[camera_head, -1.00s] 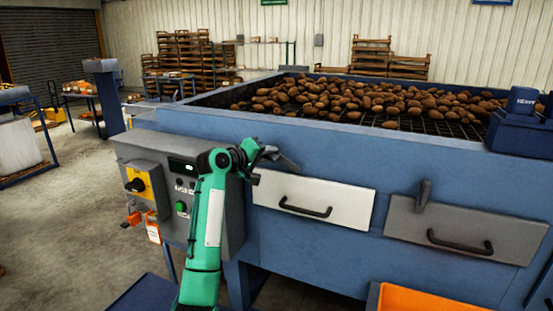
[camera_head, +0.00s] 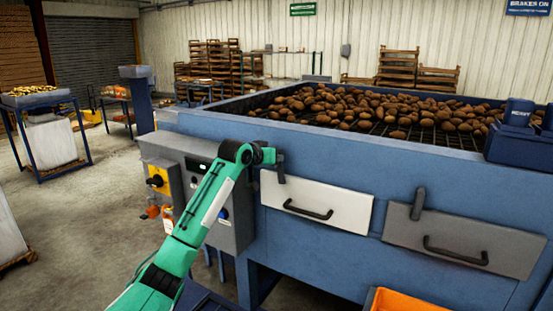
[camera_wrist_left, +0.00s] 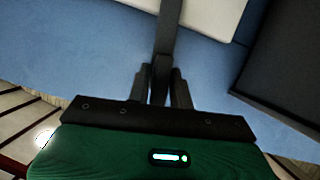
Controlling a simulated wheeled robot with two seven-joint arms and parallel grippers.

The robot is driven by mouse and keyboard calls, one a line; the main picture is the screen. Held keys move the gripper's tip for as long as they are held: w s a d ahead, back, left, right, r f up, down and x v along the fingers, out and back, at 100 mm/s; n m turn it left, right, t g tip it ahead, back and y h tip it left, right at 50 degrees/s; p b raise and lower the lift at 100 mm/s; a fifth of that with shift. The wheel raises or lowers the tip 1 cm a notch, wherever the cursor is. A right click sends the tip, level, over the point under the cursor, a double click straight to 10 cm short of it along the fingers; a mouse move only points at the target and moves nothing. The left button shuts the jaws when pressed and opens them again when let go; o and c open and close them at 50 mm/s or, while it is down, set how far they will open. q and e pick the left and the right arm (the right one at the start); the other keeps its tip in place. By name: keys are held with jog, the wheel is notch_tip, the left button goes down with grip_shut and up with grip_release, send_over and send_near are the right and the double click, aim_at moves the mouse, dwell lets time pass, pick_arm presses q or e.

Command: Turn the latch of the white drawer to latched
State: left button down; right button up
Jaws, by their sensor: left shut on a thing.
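The white drawer (camera_head: 345,207) is shut in the blue grader's side, with a black handle (camera_head: 308,211). Its dark grey latch (camera_head: 282,170) stands about upright across the drawer's top left edge. In the left wrist view the gripper (camera_wrist_left: 160,78) is shut on the end of the latch bar (camera_wrist_left: 165,32), with a finger on each side. A corner of the white drawer (camera_wrist_left: 208,8) shows behind it. My right gripper is not in view.
A grey drawer (camera_head: 470,238) with its own upright latch (camera_head: 418,203) is to the right. A control box (camera_head: 234,225) is behind my left arm. Potatoes (camera_head: 370,108) lie on the grader's top. An orange crate (camera_head: 405,301) stands low in front.

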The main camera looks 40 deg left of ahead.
pick_arm(q)
jog(key=shift+m+y, duration=0.3)
jog(key=shift+m, duration=0.2)
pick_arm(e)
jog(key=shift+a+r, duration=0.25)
pick_arm(q)
jog(key=c, duration=1.4)
grip_release()
jog(key=shift+s, duration=0.1)
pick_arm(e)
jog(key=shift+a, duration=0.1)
